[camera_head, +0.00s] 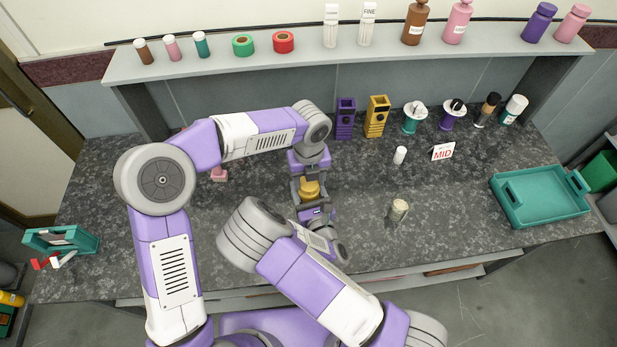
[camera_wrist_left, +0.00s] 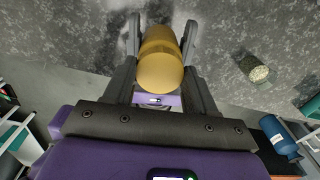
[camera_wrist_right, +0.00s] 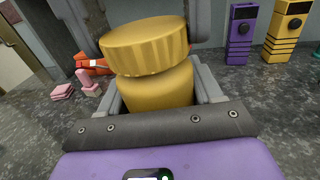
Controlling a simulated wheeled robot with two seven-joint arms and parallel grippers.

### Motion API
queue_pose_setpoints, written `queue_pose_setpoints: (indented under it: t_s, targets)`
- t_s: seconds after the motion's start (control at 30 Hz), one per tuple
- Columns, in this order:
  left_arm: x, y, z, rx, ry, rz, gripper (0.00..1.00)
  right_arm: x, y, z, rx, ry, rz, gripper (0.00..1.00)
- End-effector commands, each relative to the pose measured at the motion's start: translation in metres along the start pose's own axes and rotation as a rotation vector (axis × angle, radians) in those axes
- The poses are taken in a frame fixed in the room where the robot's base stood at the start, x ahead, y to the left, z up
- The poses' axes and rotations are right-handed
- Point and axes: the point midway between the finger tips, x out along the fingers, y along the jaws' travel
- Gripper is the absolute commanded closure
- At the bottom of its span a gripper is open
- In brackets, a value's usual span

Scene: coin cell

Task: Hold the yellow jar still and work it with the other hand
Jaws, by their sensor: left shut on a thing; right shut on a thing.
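The yellow jar (camera_head: 309,188) is held above the worktop between my two grippers, near the middle of the head view. In the right wrist view the jar (camera_wrist_right: 160,90) shows a ridged lid (camera_wrist_right: 148,45) on its body, slightly tilted. My right gripper (camera_wrist_right: 158,95) is shut on the body from the near side. My left gripper (camera_wrist_left: 161,45) comes from the far side, its fingers on either side of the jar at about lid height. Exact finger contact is partly hidden. Whether the lid is loose cannot be told.
A beige-topped small jar (camera_head: 398,209) and a white vial (camera_head: 400,155) stand to the right. A teal tray (camera_head: 541,197) lies far right. The right-middle worktop is mostly clear.

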Motion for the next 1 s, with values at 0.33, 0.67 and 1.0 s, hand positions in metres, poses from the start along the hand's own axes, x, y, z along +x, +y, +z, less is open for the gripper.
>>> queue_pose_setpoints:
  t_s: [0.33, 0.67, 1.0]
  targets:
    - [0.000, 0.000, 0.000, 0.090, 0.000, 0.001, 0.26, 0.000, 0.000, 0.000, 0.000, 0.001, -0.001, 1.00]
    - [-0.002, 0.000, 0.000, 0.088, -0.001, 0.000, 0.19, 0.000, 0.000, 0.000, 0.000, 0.000, 0.000, 1.00]
    - [-0.041, 0.000, 0.000, 0.087, -0.002, -0.001, 0.19, 0.000, 0.000, 0.000, 0.000, -0.001, 0.000, 1.00]
